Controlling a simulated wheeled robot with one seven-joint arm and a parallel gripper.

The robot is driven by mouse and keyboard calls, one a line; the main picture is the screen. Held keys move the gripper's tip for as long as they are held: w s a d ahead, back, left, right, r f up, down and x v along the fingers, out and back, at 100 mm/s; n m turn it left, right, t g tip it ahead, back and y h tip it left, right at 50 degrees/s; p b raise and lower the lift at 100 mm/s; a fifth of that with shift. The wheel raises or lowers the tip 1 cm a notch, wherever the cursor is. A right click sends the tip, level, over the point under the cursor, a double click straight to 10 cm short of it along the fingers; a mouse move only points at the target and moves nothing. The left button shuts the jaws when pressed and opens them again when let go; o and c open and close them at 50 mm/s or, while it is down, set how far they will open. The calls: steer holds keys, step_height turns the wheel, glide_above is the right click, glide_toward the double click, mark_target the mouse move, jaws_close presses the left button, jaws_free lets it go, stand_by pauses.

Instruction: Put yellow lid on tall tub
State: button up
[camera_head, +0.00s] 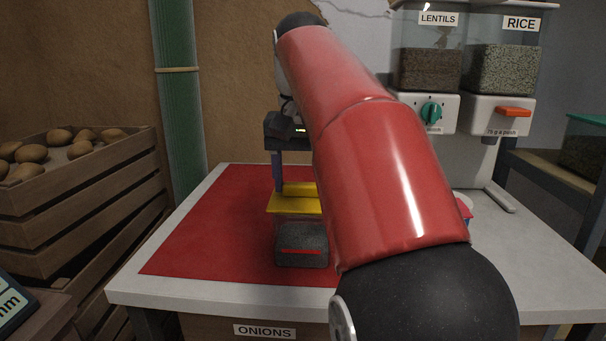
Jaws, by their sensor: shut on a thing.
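The yellow lid (293,204) is in the middle of the head view, level, with a raised yellow part at its back. My gripper (296,184) is shut on the lid from above; one finger shows at the left, and my red arm hides the other side. A clear tub (302,246) with dark grey contents and a red mark on its front stands on the red mat, just below and in front of the lid in the picture. I cannot tell whether the lid touches the tub's rim. My arm covers the right edge of both.
The red mat (205,232) lies on a white table (530,250); its left part is clear. A small red and white thing (465,208) shows partly behind my arm. Lentil and rice dispensers (499,115) stand at the back right. A potato crate (90,190) is at the left.

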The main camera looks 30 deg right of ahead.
steer(key=o, duration=1.6)
steer(key=shift+c, duration=0.2)
steer(key=shift+o, duration=0.2)
steer(key=shift+o, duration=1.1)
steer(key=shift+r, duration=0.1)
